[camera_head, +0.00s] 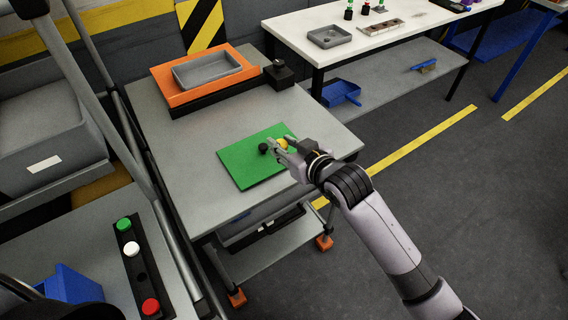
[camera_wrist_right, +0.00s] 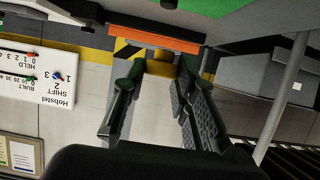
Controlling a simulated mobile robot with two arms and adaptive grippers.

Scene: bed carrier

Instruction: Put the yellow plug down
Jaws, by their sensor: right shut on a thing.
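The yellow plug (camera_head: 282,143) is between the fingertips of my right gripper (camera_head: 284,145), over the right part of the green mat (camera_head: 250,172). A yellow patch (camera_wrist_right: 160,68) shows between the fingertips in the right wrist view, seemingly the plug. The gripper is shut on the plug. Whether the plug touches the mat cannot be told. A small black knob-like piece (camera_head: 263,148) stands on the mat just left of the plug. My left gripper is not in view.
The mat lies on a grey cart top (camera_head: 190,140). An orange tray (camera_head: 206,78) with a grey bin and a black block (camera_head: 279,75) stand at its back. A black strip (camera_head: 140,270) with green, white and red plugs is at lower left. The cart top around the mat is mostly clear.

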